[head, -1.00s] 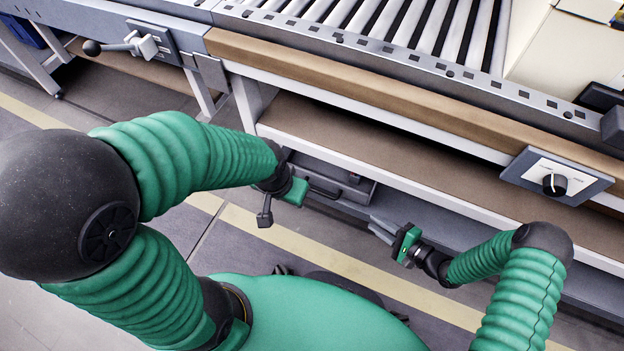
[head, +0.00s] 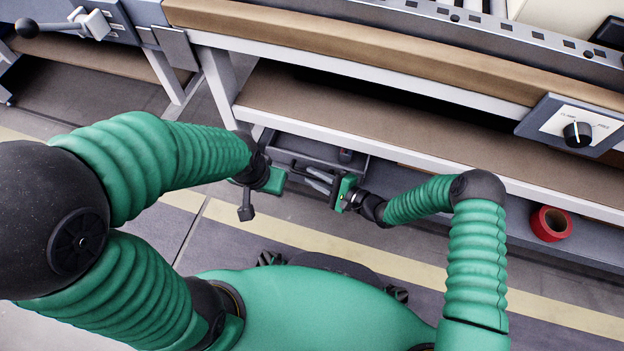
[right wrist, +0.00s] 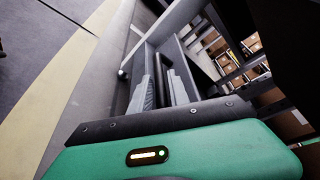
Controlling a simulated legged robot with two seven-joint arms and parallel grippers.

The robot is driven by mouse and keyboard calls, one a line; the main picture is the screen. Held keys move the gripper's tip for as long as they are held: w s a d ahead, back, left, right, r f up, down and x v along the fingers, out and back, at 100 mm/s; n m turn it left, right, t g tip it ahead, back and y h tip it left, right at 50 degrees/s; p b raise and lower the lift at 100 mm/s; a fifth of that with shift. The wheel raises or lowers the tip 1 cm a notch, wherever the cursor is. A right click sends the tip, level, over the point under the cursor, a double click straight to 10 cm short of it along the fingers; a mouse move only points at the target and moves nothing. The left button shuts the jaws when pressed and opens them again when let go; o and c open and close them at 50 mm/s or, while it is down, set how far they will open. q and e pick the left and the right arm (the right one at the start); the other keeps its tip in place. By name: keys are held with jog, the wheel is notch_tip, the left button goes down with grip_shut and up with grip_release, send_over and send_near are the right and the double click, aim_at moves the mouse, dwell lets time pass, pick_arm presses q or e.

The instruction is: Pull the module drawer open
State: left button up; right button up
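The grey module drawer (head: 378,172) sits under the bench's lower shelf, with a dark bar handle (head: 300,163) on its front. My right gripper (head: 318,180) is at the handle, its fingers pointing left in the head view. In the right wrist view its two grey fingers (right wrist: 164,92) are apart, with a dark bar, seemingly the handle, between them. I cannot tell whether they touch it. My left gripper (head: 258,193) hangs left of the drawer, apart from it; its finger opening is unclear. My right gripper hides part of the drawer front.
A red tape roll (head: 550,223) lies on the low ledge at right. A dial panel (head: 575,126) juts from the bench front. A white bench leg (head: 219,85) stands left of the drawer. The floor with its yellow stripe (head: 420,267) is open before the bench.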

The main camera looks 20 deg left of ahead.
jog(key=shift+w+a, duration=0.15)
jog(key=shift+a, duration=0.35)
jog(key=c, duration=0.5)
grip_shut()
jog(key=shift+d+f, duration=0.2)
dwell(0.4)
